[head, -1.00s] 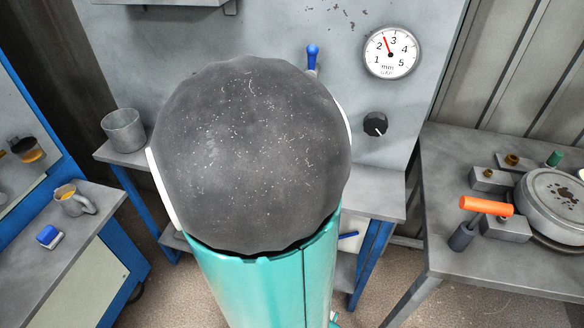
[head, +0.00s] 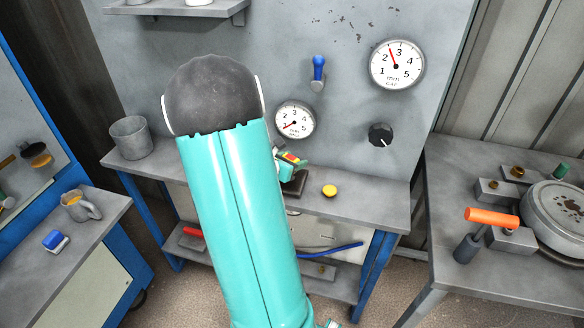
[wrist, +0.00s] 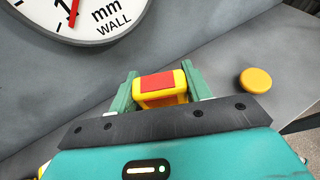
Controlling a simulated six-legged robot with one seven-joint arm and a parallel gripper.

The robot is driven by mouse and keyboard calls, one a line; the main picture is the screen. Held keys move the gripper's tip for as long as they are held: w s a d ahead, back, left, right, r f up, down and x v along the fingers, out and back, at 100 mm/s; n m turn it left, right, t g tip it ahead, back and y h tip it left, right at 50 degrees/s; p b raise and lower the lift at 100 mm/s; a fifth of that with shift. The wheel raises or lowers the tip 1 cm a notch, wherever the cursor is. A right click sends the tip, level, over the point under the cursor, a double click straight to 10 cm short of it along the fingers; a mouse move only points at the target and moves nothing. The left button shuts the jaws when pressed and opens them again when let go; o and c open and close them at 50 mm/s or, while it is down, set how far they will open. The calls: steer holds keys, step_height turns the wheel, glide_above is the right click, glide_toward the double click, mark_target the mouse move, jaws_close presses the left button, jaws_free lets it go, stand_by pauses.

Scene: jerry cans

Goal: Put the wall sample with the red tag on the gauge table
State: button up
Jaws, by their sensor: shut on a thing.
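My gripper (wrist: 160,88) is shut on the wall sample (wrist: 158,100), a yellow block with a red tag on its upper face. Its green fingers press both sides in the wrist view. In the head view, the gripper (head: 290,158) shows small to the right of my teal arm, over a dark flat block (head: 293,184) on the grey bench (head: 370,208) below the gauges. I cannot tell whether the sample touches that block, or for certain whether the block is the gauge table. The WALL gauge (head: 295,120) is behind the gripper; its needle is near 1 in the wrist view.
A yellow disc (head: 329,191) lies on the bench right of the gripper. A grey bucket (head: 130,138) stands at the bench's left end. The backboard carries a GAP gauge (head: 396,65), a blue lever (head: 318,72) and a black knob (head: 380,135). The bench's right end is clear.

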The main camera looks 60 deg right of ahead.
steer(key=shift+f, duration=1.5)
steer(key=shift+f, duration=0.1)
steer(key=o, duration=0.9)
steer(key=shift+o, duration=0.2)
steer(key=shift+w+a+r, duration=0.15)
steer(key=shift+a+r, duration=0.05)
steer(key=v, duration=1.1)
steer(key=shift+a+r, duration=0.15)
steer(key=shift+a, duration=0.15)
